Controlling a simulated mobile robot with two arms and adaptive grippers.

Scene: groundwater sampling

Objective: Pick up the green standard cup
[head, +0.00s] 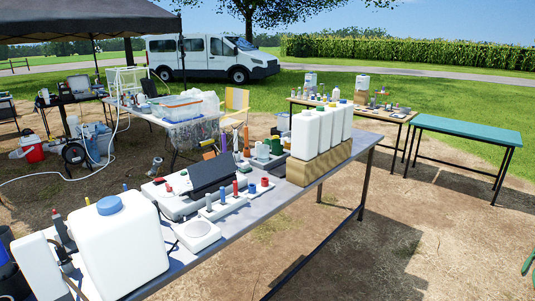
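Small green items stand among bottles and cups near the middle of the long grey table (258,208). One is a green cup-like item (262,151), and a second green item (276,147) stands just right of it. They are too small to tell which is the standard cup. Neither of my grippers shows in the head view.
White jugs on a cardboard-brown block (322,162) stand right of the green items. A dark case (212,176), a white scale (198,233) and a large white jug (120,245) lie nearer. A bare green table (468,130) stands at right. Open dirt lies right of the grey table.

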